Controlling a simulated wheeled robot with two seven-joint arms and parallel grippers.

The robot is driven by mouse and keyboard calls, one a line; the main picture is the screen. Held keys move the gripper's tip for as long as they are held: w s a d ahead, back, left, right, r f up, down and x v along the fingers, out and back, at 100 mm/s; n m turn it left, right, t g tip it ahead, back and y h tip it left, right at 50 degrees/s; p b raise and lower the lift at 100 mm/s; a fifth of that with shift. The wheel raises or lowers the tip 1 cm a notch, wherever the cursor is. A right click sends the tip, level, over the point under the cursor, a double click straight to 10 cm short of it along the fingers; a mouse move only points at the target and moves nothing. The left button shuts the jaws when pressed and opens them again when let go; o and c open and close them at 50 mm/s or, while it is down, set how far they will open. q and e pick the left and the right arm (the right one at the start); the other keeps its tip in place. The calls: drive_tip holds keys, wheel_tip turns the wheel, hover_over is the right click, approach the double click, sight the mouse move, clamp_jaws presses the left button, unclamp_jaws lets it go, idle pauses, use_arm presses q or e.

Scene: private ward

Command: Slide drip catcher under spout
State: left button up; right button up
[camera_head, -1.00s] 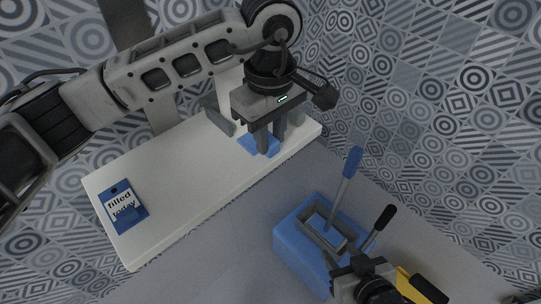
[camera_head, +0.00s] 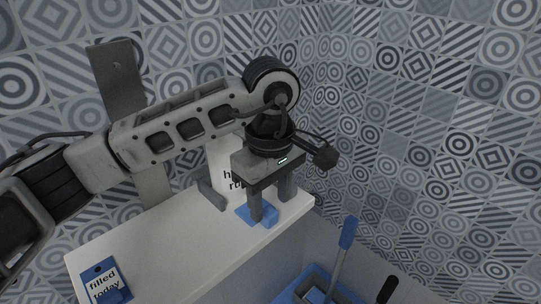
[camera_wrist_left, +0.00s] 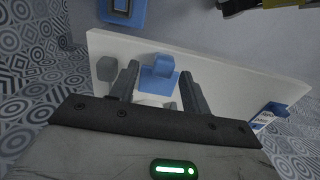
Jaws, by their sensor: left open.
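The blue drip catcher (camera_head: 243,212) lies on the white shelf (camera_head: 185,240). It also shows in the left wrist view (camera_wrist_left: 160,72), as a flat plate with a raised tab. My left gripper (camera_head: 272,204) points down over it with its fingers apart. In the left wrist view, the tab stands between the two fingers, with visible gaps on both sides. A white dispenser (camera_head: 222,160) with partly covered black lettering stands behind the gripper. My arm and gripper hide much of it, and I cannot make out its spout. My right gripper is not in view.
A blue "filled today" card (camera_head: 105,283) is at the shelf's left end. A grey angled piece (camera_head: 212,195) is left of the gripper. Below the shelf are a blue bucket (camera_head: 318,276) and a blue-tipped handle (camera_head: 348,233). The shelf's middle is clear.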

sight(271, 210)
use_arm(q)
wheel_tip(271, 210, up, 15)
drive_tip(key=shift+f, duration=0.15)
idle(0.4)
